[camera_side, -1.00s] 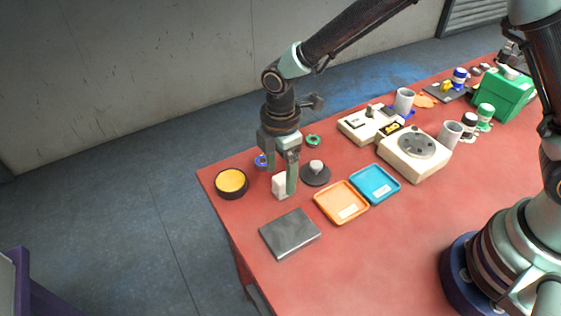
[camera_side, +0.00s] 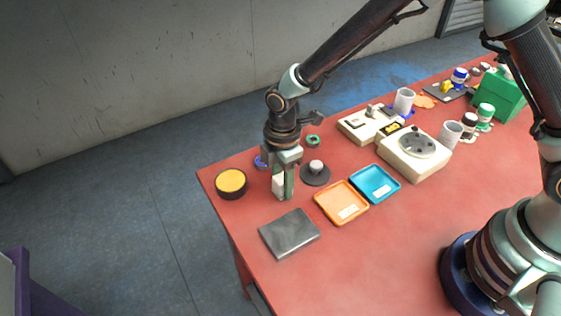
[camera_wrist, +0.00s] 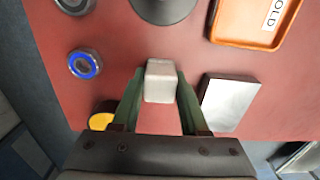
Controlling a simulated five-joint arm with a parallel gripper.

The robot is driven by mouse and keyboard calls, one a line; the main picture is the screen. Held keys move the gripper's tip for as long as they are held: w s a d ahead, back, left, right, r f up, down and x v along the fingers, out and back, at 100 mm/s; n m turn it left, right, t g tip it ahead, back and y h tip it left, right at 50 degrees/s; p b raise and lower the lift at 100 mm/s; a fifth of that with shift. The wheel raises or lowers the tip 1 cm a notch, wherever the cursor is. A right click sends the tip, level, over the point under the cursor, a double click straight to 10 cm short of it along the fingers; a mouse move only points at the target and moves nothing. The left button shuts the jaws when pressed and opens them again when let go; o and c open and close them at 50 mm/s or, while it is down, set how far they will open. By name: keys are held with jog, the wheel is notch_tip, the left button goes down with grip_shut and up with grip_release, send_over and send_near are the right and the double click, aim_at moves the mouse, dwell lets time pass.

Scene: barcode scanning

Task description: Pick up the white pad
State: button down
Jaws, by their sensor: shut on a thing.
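The white pad (camera_wrist: 160,82) is a small pale block. In the wrist view it sits between the two green fingers of my gripper (camera_wrist: 159,92), with a fingertip on each side. In the side view the white pad (camera_side: 278,185) shows beside the near finger of my gripper (camera_side: 283,188), which hides part of it. My gripper points down and is shut on the pad, low over the red table (camera_side: 400,240). I cannot tell whether the pad still touches the table.
A yellow-topped black round tin (camera_side: 231,182) is to the left. A grey plate (camera_side: 289,233) lies in front. An orange tray (camera_side: 341,203), a blue tray (camera_side: 375,184) and a dark round base with a light knob (camera_side: 315,172) are to the right. A blue-ringed part (camera_wrist: 84,63) lies nearby.

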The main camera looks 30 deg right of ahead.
aim_at(282, 178)
notch_tip(282, 178, up, 20)
dwell(0.6)
jog(key=c, duration=1.2)
grip_release()
grip_shut()
jog(key=shift+w+a+f, duration=1.15)
jog(key=shift+a+f, duration=0.35)
jog(key=shift+f, duration=1.2)
jog(key=shift+w+a+f, duration=1.2)
jog(key=shift+a+f, duration=0.3)
jog(key=shift+f, duration=1.2)
jog(key=shift+w+a+f, duration=1.15)
jog(key=shift+a+f, duration=0.35)
jog(key=shift+f, duration=1.2)
